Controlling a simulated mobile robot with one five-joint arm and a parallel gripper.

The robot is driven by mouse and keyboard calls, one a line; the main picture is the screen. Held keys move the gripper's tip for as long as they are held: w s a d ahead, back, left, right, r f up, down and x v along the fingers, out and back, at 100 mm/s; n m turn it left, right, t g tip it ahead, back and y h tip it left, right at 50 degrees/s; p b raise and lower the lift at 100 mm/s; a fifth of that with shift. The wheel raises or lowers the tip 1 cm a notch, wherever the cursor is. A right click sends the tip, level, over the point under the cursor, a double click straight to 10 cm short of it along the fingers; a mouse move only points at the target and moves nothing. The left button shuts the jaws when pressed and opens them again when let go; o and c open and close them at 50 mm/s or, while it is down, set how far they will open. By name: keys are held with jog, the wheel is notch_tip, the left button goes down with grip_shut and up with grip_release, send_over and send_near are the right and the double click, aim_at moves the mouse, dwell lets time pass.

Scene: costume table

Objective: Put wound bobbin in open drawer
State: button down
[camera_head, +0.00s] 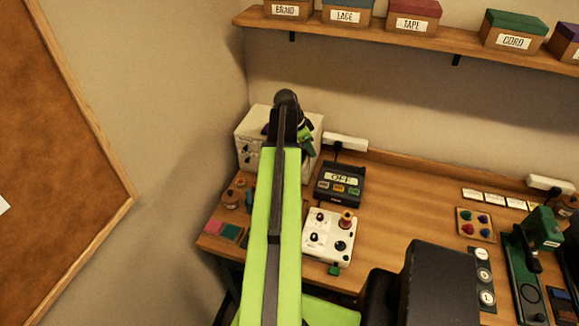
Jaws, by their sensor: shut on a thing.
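My bright green arm (272,240) reaches up the picture to a dark joint (287,110) in front of a cream box. A short green part of it (306,139) shows just right of that joint. My gripper and whatever it holds cannot be made out and appear hidden behind the arm. I cannot make out the wound bobbin. Small orange-brown round items (232,198) stand at the table's left end, partly covered by the arm; I cannot tell what they are. No open drawer can be made out.
The wooden table (410,215) has clear space in its middle. The cream box (250,125), a dark device reading OFF (340,183) and a white knobbed panel (322,243) surround the arm. A green machine (540,235) stands right. Labelled boxes (410,15) line the shelf above.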

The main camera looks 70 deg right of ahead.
jog(key=w+f+b, duration=0.1)
jog(key=w, duration=0.1)
jog(key=w+f+b, duration=0.1)
jog(key=w, duration=0.1)
jog(key=w+f, duration=0.2)
jog(key=shift+w+a+b, duration=0.1)
jog(key=shift+a+b, duration=0.1)
jog(key=shift+b, duration=0.2)
jog(key=shift+w+f, duration=0.1)
jog(key=shift+w, duration=0.25)
notch_tip(320, 180, down, 4)
jog(key=b, duration=0.4)
jog(key=shift+f, duration=0.2)
jog(key=c, duration=1.4)
grip_release()
jog(key=shift+r, duration=0.1)
jog(key=shift+r, duration=0.1)
jog(key=shift+a+r, duration=0.1)
jog(key=shift+r, duration=0.2)
jog(key=p+v, duration=1.1)
jog(key=shift+a+r, duration=0.1)
jog(key=shift+r, duration=0.15)
